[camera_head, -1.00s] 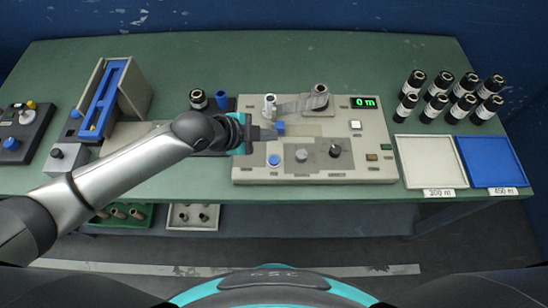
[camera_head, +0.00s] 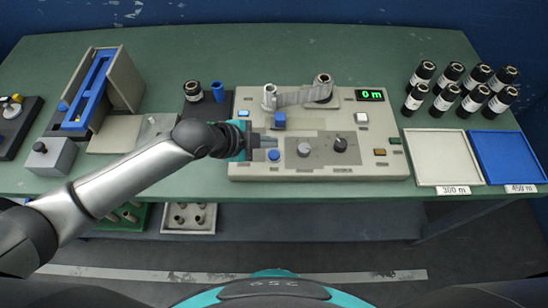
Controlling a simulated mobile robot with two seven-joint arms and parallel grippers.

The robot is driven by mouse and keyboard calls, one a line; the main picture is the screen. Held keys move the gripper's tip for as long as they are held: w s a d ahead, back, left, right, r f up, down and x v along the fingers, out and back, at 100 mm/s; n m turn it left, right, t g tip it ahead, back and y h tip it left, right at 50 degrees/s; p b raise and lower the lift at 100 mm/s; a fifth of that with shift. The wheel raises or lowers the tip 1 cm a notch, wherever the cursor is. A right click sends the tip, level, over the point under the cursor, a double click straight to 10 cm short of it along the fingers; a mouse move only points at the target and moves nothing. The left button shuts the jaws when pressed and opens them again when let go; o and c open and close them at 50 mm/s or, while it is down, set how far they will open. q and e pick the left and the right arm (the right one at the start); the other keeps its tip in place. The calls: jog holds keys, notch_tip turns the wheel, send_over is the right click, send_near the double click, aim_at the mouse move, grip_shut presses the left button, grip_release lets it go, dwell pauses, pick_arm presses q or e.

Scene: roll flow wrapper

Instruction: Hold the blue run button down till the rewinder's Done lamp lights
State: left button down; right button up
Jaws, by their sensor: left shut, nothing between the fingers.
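The rewinder (camera_head: 320,172) is a beige box on the green bench with a display (camera_head: 370,95) reading "0 m". A round blue button (camera_head: 274,155) sits at its front left. My left gripper (camera_head: 274,143) is shut and empty, pointing right over the panel just behind this button. It looks apart from the button, though its height is hard to judge. A small green piece (camera_head: 395,140) and an amber one (camera_head: 379,152) sit at the panel's right. Labels are too small to read, so I cannot tell which is the Done lamp. My right gripper is out of view.
On the rewinder are a blue block (camera_head: 279,120), a grey knob (camera_head: 305,149), a black knob (camera_head: 340,144) and film running between two spindles. Several dark rolls stand at the right behind a white tray (camera_head: 440,182) and a blue tray (camera_head: 533,175).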

aim_at(270, 156)
pick_arm(q)
jog(key=shift+f+b, duration=0.45)
jog(key=shift+f, duration=0.65)
dwell(1.1)
jog(key=shift+f, duration=0.4)
